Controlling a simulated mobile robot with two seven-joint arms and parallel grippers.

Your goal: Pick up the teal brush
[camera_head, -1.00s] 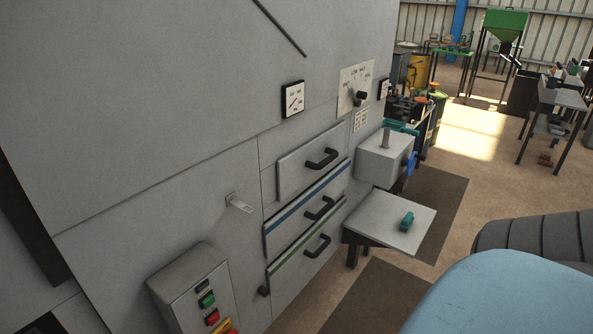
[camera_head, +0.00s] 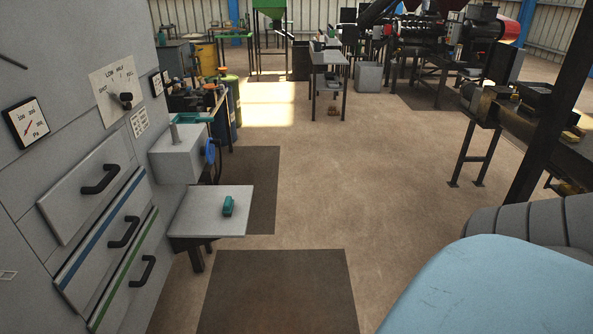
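The teal brush (camera_head: 228,206) lies on a small grey shelf table (camera_head: 188,214) left of the middle of the head view. The shelf sticks out beside the grey machine cabinet. Nothing touches the brush from above. Neither of my grippers shows in the view.
The grey cabinet (camera_head: 60,150) with several black-handled drawers fills the left. A grey box (camera_head: 177,160) with a blue handwheel (camera_head: 210,151) stands behind the shelf. A dark mat (camera_head: 277,292) lies on open floor. A light-blue surface (camera_head: 500,290) fills the lower right. A workbench (camera_head: 330,58) stands farther back.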

